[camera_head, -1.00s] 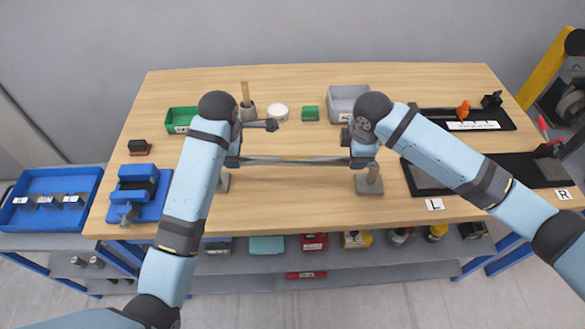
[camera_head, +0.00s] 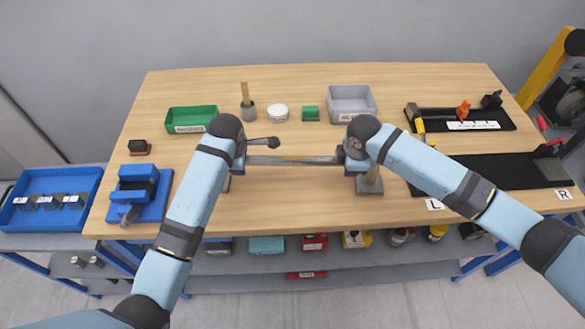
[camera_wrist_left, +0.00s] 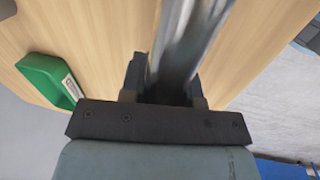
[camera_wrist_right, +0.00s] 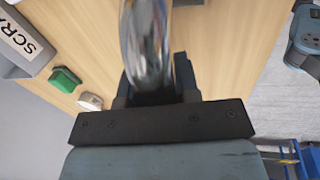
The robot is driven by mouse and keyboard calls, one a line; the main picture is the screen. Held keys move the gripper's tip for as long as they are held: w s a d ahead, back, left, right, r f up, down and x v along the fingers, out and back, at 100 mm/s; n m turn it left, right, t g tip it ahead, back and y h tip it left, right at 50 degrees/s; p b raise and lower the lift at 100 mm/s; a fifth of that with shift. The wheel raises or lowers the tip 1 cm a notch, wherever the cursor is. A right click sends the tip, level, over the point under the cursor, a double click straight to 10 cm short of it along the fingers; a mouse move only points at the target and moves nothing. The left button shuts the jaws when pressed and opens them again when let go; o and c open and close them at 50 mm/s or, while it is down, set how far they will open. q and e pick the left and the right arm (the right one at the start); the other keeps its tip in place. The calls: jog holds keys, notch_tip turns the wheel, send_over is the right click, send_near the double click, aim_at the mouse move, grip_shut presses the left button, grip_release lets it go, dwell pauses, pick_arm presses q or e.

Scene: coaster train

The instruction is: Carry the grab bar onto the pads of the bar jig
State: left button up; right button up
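The grab bar (camera_head: 295,160) is a long metal tube lying level from left to right over the table's middle. My left gripper (camera_head: 240,160) is shut on its left end and my right gripper (camera_head: 354,160) on its right end. The bar runs between the fingers in the left wrist view (camera_wrist_left: 185,40) and the right wrist view (camera_wrist_right: 147,45). The bar jig's right stand (camera_head: 369,186) shows below my right gripper; its left stand (camera_head: 226,184) is mostly hidden by my left arm. The pads are hidden, and I cannot tell whether the bar touches them.
A green bin (camera_head: 191,119), a grey bin (camera_head: 351,103), a white round container (camera_head: 278,112) and a cup with a wooden handle (camera_head: 247,109) stand behind the bar. A blue fixture (camera_head: 138,192) is at left; black boards (camera_head: 500,172) are at right. The table in front of the bar is clear.

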pick_arm(q)
grip_shut()
pick_arm(e)
grip_shut()
pick_arm(q)
jog(key=shift+r, duration=0.15)
pick_arm(e)
jog(key=shift+r, duration=0.15)
dwell(0.6)
